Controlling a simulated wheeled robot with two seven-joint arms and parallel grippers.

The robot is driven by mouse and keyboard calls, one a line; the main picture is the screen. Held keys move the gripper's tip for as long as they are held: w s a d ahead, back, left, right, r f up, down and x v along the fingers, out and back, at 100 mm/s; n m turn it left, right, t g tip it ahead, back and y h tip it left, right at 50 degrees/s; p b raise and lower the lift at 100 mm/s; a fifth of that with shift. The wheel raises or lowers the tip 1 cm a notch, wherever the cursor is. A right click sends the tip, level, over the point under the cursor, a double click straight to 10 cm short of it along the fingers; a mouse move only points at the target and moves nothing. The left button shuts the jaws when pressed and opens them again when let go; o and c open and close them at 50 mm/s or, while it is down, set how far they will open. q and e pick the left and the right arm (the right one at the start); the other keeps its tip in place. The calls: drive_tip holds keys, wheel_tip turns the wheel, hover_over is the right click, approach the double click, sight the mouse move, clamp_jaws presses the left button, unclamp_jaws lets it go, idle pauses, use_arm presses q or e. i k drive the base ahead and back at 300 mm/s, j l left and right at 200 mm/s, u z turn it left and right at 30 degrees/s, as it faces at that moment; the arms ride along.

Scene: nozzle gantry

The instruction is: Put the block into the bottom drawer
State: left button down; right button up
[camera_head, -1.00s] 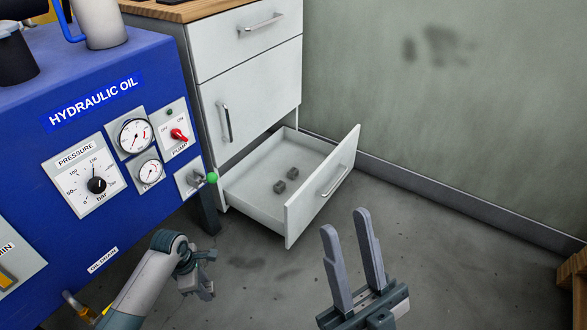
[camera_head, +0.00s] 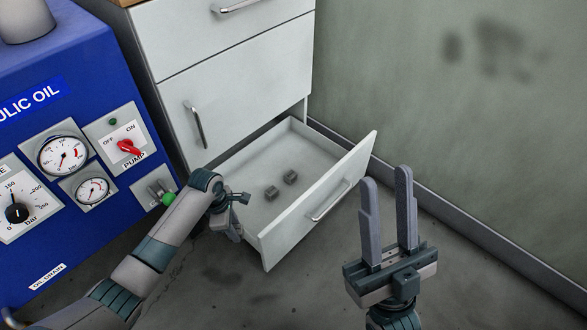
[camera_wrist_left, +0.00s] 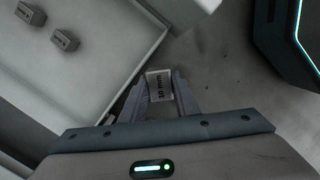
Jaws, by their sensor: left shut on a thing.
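The bottom drawer (camera_head: 320,200) of the white cabinet is pulled open. Two small dark grey blocks lie inside it, one nearer (camera_head: 271,193) and one farther (camera_head: 290,177). My left gripper (camera_head: 230,228) is beside the drawer's near left corner. In the left wrist view, the left gripper (camera_wrist_left: 160,80) is shut on a pale block (camera_wrist_left: 159,86) marked "10 mm". The held block is over the floor, outside the drawer wall; I cannot make it out in the head view. My right gripper (camera_head: 387,185) is open and empty, in front of the drawer.
A blue hydraulic oil unit (camera_head: 60,110) with gauges and a red pump switch (camera_head: 128,146) stands at left. A lever with a green knob (camera_head: 168,198) sticks out near my left arm. A green wall (camera_head: 440,120) stands behind. The floor (camera_head: 300,285) in front is clear.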

sight(311, 163)
drive_tip(key=i+l, duration=1.1)
drive_tip(key=l, duration=0.1)
